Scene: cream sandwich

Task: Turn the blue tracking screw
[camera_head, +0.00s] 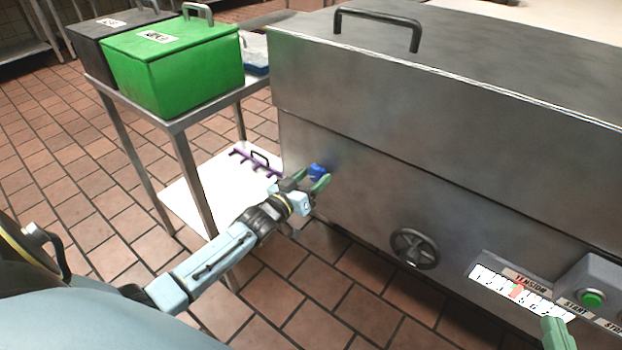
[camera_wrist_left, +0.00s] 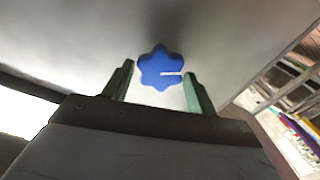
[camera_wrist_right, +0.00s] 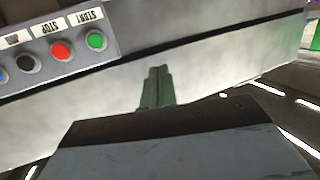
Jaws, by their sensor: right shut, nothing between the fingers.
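The blue tracking screw (camera_head: 317,171) is a star-shaped knob on the front of the steel machine, near its left end. In the left wrist view the knob (camera_wrist_left: 160,68) has a white mark pointing right. My left gripper (camera_head: 306,184) is open in front of the knob, with its green fingers (camera_wrist_left: 158,88) on either side below it; I cannot tell if they touch it. My right gripper (camera_wrist_right: 159,85) is shut and empty, with its fingers together in front of the machine's lower front. In the head view only its green tip (camera_head: 556,334) shows at the lower right.
A black handwheel (camera_head: 414,248) and a tension scale (camera_head: 515,291) are on the machine front. A green start button (camera_head: 592,299) sits on a box at the right. A steel cart (camera_head: 182,124) with a green bin (camera_head: 172,62) stands left of the machine. Tiled floor lies in front.

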